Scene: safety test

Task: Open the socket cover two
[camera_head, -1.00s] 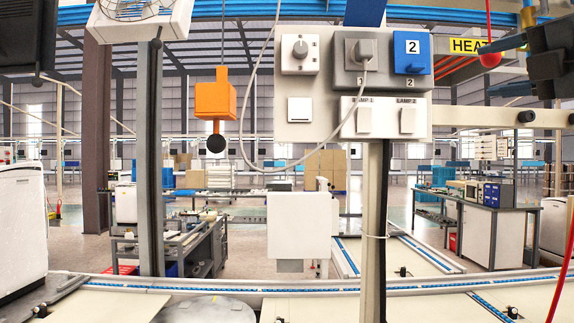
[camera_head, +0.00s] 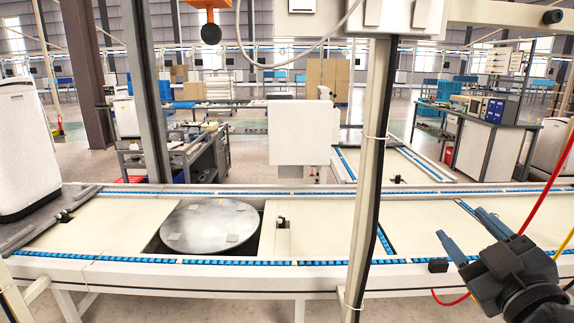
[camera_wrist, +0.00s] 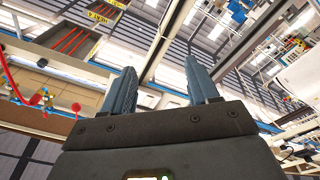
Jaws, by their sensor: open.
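The blue socket cover two is out of the head view now. Only the bottom strip of the white switch panel (camera_head: 398,22) shows at the top edge, with the lower parts of the two lamp switches. I cannot make out the cover in the wrist view. My gripper (camera_head: 462,224) is at the lower right of the head view, below and to the right of the panel. Its two blue fingers are apart with nothing between them. In the wrist view, my gripper (camera_wrist: 162,68) is also open and empty, with its fingers pointing up.
A pale post (camera_head: 371,180) stands under the panel, left of my gripper. A conveyor table (camera_head: 120,225) with a round grey disc (camera_head: 210,226) spans the view. An orange box with a black ball (camera_head: 211,33) hangs at the upper left. A pale beam (camera_head: 505,14) runs right.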

